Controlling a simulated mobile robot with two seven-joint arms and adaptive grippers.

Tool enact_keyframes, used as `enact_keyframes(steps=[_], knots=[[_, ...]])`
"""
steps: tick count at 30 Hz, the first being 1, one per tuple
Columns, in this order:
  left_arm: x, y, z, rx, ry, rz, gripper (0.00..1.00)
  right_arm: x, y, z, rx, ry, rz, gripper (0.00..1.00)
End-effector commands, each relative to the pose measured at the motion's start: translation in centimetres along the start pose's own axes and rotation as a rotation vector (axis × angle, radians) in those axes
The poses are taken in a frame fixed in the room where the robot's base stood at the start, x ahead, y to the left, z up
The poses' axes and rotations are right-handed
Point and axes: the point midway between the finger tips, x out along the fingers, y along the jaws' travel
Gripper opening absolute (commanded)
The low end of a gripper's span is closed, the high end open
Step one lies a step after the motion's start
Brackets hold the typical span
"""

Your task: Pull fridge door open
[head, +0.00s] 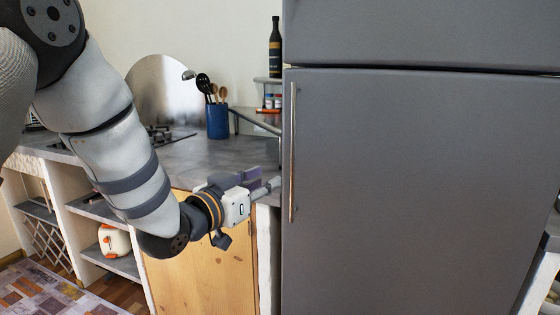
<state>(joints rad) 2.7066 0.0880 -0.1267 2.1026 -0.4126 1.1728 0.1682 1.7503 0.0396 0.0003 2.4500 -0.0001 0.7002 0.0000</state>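The grey fridge door (420,190) fills the right of the head view and looks shut, flush below a dark seam under the upper door. Its long thin metal handle (292,150) runs upright along the door's left edge. My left gripper (272,185) comes in from the left, with its fingers pointing right toward the lower half of the handle. The fingertips look close to the handle's left side; I cannot tell whether they touch it. The fingers are seen side-on, so their opening is unclear. My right gripper is not in view.
A masonry counter (205,152) with a wooden cabinet door (205,275) stands left of the fridge, just behind my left gripper. A blue utensil holder (217,122) stands on it. A dark bottle (275,50) stands on a small corner shelf. Another white-sided unit stands at the far right.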

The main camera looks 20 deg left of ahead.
Motion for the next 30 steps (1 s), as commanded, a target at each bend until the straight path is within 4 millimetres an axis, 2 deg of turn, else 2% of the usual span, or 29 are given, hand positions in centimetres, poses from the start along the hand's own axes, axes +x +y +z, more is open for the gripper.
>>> enact_keyframes(steps=[2, 5, 12, 18, 22, 29, 30], knots=[[0.4, 0.0, -1.5, 0.008, 0.036, 0.008, 0.3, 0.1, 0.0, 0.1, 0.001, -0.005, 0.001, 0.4], [1.7, 0.0, -1.5, 0.012, 0.039, 0.01, 0.3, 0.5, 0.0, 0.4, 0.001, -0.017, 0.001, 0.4], [7.9, 0.1, -1.2, 0.01, 0.034, 0.01, 0.3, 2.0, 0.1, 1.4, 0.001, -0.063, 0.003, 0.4], [11.4, 0.1, -1.6, 0.009, 0.034, 0.008, 0.3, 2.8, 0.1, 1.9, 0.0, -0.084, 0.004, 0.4], [12.2, 0.1, -1.9, 0.009, 0.036, 0.008, 0.3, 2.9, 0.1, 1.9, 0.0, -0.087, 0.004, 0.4], [12.2, 0.1, -2.1, 0.009, 0.037, 0.007, 0.3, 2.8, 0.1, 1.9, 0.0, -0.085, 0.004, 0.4], [12.2, 0.1, -2.1, 0.009, 0.037, 0.007, 0.21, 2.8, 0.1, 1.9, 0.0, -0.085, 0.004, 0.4]])
